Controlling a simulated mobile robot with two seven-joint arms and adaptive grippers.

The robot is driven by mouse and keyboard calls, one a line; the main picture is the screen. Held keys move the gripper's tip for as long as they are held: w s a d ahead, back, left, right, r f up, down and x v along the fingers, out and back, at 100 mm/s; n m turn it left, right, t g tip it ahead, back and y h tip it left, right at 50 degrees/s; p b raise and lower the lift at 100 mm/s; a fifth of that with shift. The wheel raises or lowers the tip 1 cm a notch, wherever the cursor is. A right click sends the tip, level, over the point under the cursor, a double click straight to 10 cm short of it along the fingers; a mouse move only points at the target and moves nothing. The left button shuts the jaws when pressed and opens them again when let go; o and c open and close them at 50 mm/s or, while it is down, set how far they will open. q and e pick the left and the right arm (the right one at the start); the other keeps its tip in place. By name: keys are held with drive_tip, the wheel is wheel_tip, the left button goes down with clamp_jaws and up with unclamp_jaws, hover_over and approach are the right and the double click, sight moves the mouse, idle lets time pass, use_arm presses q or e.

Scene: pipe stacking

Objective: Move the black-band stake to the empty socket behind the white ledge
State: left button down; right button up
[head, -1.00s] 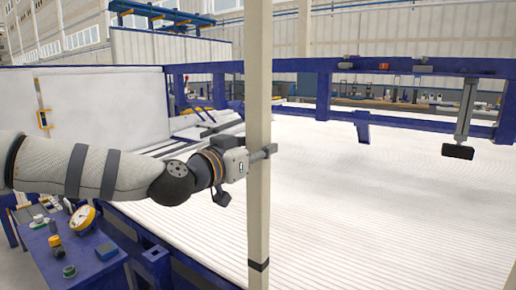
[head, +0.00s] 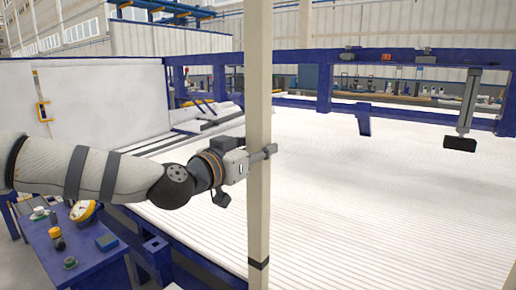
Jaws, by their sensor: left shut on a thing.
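The stake (head: 258,90) is a tall cream post with a black band (head: 258,264) near its lower visible end. It stands upright in front of me, and both its ends run out of the picture. My left gripper (head: 262,153) comes in from the left and is shut around the stake, well above the band. A blue-framed bed with a ribbed white surface (head: 390,210) lies behind the stake. I cannot make out the empty socket (head: 155,246) for certain; a square blue fitting shows at the bed's near left corner. My right gripper is not in view.
A small blue table (head: 85,262) at lower left holds a yellow dial gauge (head: 83,211) and several small items. A blue beam (head: 400,62) crosses the back, with a hanging actuator (head: 467,110) at right. A white panel (head: 100,105) stands at left.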

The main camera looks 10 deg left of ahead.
use_arm(q)
drive_tip(key=shift+r, duration=0.1)
wheel_tip(320, 180, down, 2)
drive_tip(key=shift+f+b, duration=0.15)
drive_tip(key=shift+b, duration=0.25)
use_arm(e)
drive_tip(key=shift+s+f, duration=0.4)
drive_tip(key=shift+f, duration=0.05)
use_arm(q)
drive_tip(key=c, duration=1)
unclamp_jaws()
drive_tip(key=v, duration=1.2)
drive_tip(key=shift+f, duration=0.1)
